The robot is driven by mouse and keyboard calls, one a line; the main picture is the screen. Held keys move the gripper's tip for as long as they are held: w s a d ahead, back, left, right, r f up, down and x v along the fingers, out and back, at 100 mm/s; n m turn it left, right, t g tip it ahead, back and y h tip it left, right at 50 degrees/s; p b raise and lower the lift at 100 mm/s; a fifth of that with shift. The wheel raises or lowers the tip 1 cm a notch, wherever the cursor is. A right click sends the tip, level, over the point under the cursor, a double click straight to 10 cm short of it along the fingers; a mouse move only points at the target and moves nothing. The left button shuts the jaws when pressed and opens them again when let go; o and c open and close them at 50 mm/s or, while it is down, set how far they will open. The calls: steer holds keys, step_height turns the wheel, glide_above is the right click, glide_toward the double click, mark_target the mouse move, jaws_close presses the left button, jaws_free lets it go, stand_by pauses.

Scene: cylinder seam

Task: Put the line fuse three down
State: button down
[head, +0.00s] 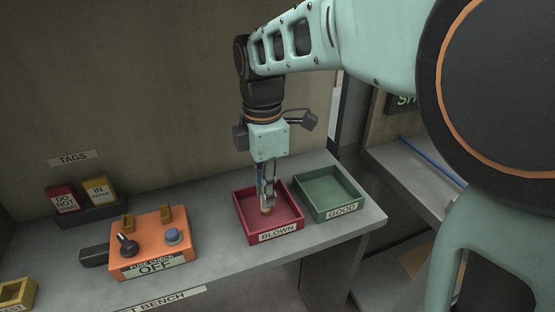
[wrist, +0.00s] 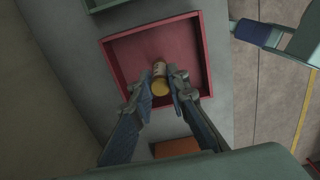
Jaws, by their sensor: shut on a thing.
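My gripper (head: 267,207) points down inside the red tray labelled BLOWN (head: 248,231). It is shut on a small cylindrical fuse (wrist: 159,71) with a pale body and a brass-coloured end cap. In the wrist view the gripper (wrist: 161,88) has a finger on each side of the fuse, and the red tray (wrist: 106,66) surrounds it. I cannot tell whether the fuse touches the tray floor. No marking on the fuse is readable.
A green tray labelled GOOD (head: 341,212) stands right of the red one, empty in its visible part. An orange fuse checker (head: 140,246) reading OFF is at the left. Behind it, a tag holder holds red and yellow tags (head: 97,191). The bench edge (head: 345,235) is at the right.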

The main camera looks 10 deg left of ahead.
steer(key=shift+d, duration=0.1)
steer(key=shift+f, duration=0.15)
steer(key=c, duration=1.9)
jaws_free()
step_height(320, 180, up, 8)
steer(key=shift+f+p, duration=0.1)
steer(key=shift+p, duration=0.55)
